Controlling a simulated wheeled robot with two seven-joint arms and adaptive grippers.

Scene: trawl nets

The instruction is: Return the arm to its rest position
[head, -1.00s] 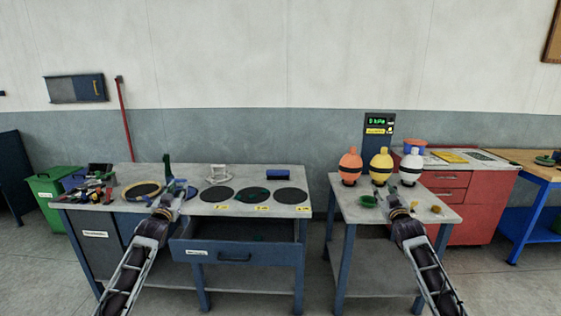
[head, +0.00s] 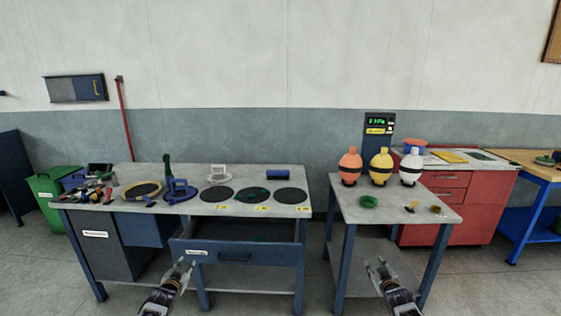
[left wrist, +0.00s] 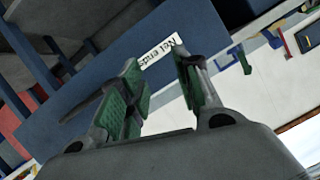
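My left gripper (head: 182,268) is in front of the left workbench, below its top and near the open drawer (head: 236,257). It also shows in the left wrist view (left wrist: 160,88), where its green-padded fingers stand apart with nothing between them. The drawer front with its white label shows behind the fingers in that view. My right gripper (head: 377,266) is low in front of the right table (head: 340,201), with its fingers apart and nothing seen between them.
The left bench top (head: 210,170) carries dark round mats, a blue tool (head: 178,190) and small tools. A red cabinet (head: 470,205) stands behind. The drawer juts forward.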

